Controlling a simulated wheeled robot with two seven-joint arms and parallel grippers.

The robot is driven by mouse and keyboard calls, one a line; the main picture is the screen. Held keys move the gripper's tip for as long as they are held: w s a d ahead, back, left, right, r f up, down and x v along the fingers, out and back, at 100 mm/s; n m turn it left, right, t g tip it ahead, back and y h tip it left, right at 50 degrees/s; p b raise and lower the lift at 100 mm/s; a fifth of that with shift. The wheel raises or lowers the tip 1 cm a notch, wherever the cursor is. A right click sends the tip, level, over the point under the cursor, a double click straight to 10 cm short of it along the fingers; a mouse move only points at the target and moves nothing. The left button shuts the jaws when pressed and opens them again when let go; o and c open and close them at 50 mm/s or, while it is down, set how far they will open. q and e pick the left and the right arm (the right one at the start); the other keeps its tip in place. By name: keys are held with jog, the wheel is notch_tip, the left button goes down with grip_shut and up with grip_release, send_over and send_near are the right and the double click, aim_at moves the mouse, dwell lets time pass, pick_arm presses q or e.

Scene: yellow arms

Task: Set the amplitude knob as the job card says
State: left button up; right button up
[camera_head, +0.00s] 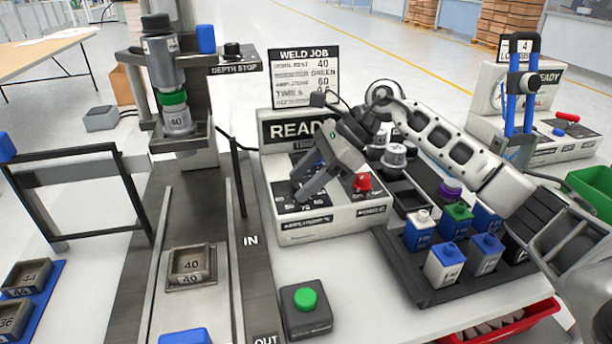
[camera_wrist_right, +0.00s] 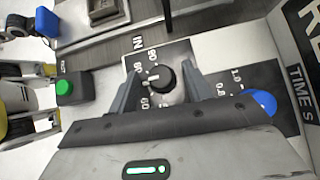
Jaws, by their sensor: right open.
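The weld job card (camera_head: 303,77) stands behind the welder box (camera_head: 320,200); its amplitude line appears to read 60. The amplitude knob (camera_wrist_right: 165,74) is black with a white pointer mark, on a black numbered dial plate in the right wrist view. The mark faces the left of that picture; the exact number it meets is unclear. My right gripper (camera_head: 306,178) is open over the front panel. In the wrist view its fingers (camera_wrist_right: 160,90) stand on either side of the knob; contact cannot be told. The gripper hides the knob in the head view.
A red knob (camera_head: 362,183) is right of the gripper, and a blue knob (camera_wrist_right: 262,103) is beside its finger. A green button box (camera_head: 306,310) stands in front. A black tray (camera_head: 400,275) holds several bottle-like blocks on the right. The press column (camera_head: 195,110) is left.

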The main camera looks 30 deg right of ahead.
pick_arm(q)
jog(key=shift+w+r, duration=0.1)
pick_arm(e)
jog(key=c, duration=1)
pick_arm(q)
jog(key=shift+b, duration=0.3)
pick_arm(e)
jog(key=shift+o, duration=0.2)
jog(key=shift+w+n, duration=0.1)
jog(key=shift+n, duration=0.2)
jog(key=n+g+b, duration=0.1)
jog(key=n+g, duration=0.1)
jog(key=shift+w+n+g+b, duration=0.15)
jog(key=shift+n+g+b, duration=0.15)
jog(key=shift+n+b, duration=0.1)
jog(key=shift+n+g+b, duration=0.35)
jog(key=shift+n+g, duration=0.15)
jog(key=shift+n, duration=0.2)
jog(key=shift+w+n+g+b, duration=0.15)
jog(key=shift+n+g+b, duration=0.3)
jog(key=shift+n+g, duration=0.35)
pick_arm(q)
jog(key=shift+d+f+t, duration=0.3)
jog(key=shift+f+t, duration=0.1)
jog(key=shift+f, duration=0.35)
pick_arm(e)
jog(key=shift+n+g, duration=0.3)
jog(key=shift+n, duration=0.3)
jog(key=shift+r, duration=0.1)
